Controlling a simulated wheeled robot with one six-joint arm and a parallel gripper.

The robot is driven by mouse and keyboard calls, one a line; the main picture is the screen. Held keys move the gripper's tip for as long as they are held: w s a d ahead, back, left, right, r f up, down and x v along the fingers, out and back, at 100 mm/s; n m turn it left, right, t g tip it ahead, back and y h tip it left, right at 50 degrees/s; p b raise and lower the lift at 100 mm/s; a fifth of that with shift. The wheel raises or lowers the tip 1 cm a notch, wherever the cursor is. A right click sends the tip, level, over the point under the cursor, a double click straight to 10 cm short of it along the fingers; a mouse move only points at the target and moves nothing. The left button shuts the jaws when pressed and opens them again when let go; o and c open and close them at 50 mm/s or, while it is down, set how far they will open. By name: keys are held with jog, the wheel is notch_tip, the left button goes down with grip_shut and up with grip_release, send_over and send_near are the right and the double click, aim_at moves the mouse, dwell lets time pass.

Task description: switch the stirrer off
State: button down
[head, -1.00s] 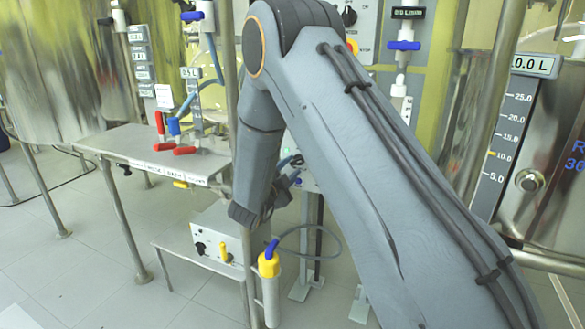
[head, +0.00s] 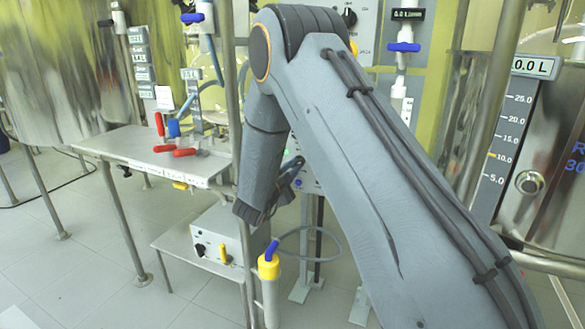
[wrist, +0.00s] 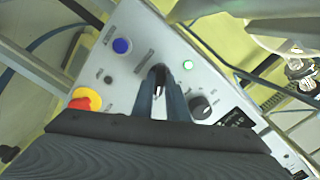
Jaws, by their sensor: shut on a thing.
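In the wrist view a grey control panel (wrist: 135,22) fills the middle. It carries a blue button (wrist: 121,46), a lit green lamp (wrist: 187,64), a black knob (wrist: 202,106) and a red and yellow stop button (wrist: 83,100). My gripper (wrist: 160,82) is at the panel between the blue button and the lamp, its fingers shut on a small switch lever that they mostly hide. In the head view my gripper (head: 290,172) is partly hidden behind my arm, in front of the panel (head: 307,180).
Left of my arm stands a bench (head: 120,145) with red-handled items. Below it a grey box (head: 218,235) sits on a low shelf, near a yellow-capped cylinder (head: 269,285). A metal post (head: 231,80) stands close to my arm. A steel tank (head: 545,130) is at the right.

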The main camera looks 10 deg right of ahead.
jog(key=n+p, duration=0.6)
jog(key=n, duration=0.5)
jog(key=shift+n+p, duration=0.3)
dwell(0.4)
jog(key=c, duration=1.7)
grip_release()
jog(key=shift+c, duration=0.2)
jog(key=v, duration=0.7)
jog(key=shift+s+a, duration=0.25)
jog(key=shift+s, duration=0.05)
